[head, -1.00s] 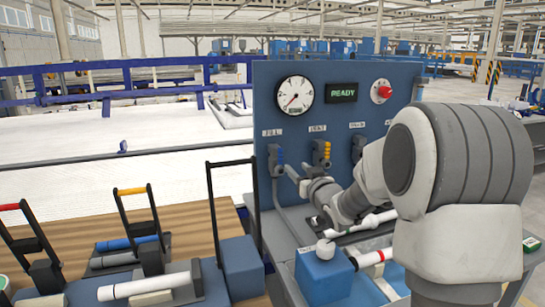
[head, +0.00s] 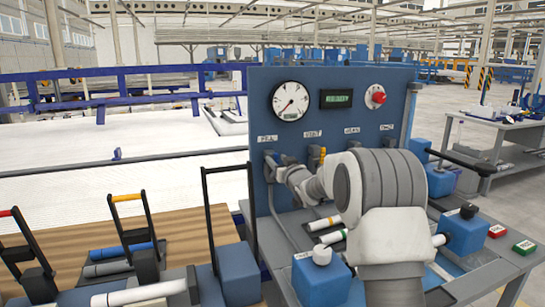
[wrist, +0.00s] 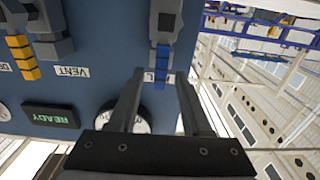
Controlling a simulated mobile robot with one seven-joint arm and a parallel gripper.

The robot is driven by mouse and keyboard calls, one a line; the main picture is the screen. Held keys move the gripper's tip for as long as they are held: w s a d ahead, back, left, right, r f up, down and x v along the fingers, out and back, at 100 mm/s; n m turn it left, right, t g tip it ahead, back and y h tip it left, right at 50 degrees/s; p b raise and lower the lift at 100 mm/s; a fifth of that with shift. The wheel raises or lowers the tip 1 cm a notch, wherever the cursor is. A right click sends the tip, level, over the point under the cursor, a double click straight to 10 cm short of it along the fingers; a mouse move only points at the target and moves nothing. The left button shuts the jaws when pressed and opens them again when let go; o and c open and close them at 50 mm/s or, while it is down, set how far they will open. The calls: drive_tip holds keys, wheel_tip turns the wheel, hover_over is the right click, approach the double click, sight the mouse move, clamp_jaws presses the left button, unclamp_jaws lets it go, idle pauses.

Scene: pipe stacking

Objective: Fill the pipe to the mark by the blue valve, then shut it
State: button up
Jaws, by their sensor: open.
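The blue valve handle (wrist: 161,66) hangs from its grey body under a partly hidden label in the wrist view, which is upside down. My gripper (wrist: 160,82) is open, with one finger on each side of the handle's end; I cannot tell whether they touch it. In the head view my gripper (head: 272,163) is at the valve below the FILL label and mostly hides it. A white pipe (head: 438,240) shows beside the right blue block; my arm hides most of it. The round gauge (head: 290,101) has its needle at lower left.
Loose white pipes (head: 325,222) lie on the bench. Black-handled carriers (head: 222,210) stand at left.

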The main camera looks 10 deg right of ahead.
drive_tip(key=shift+w+a, duration=0.25)
drive_tip(key=shift+w, duration=1)
drive_tip(key=shift+w+a, duration=0.25)
drive_tip(key=shift+w, duration=0.95)
clamp_jaws()
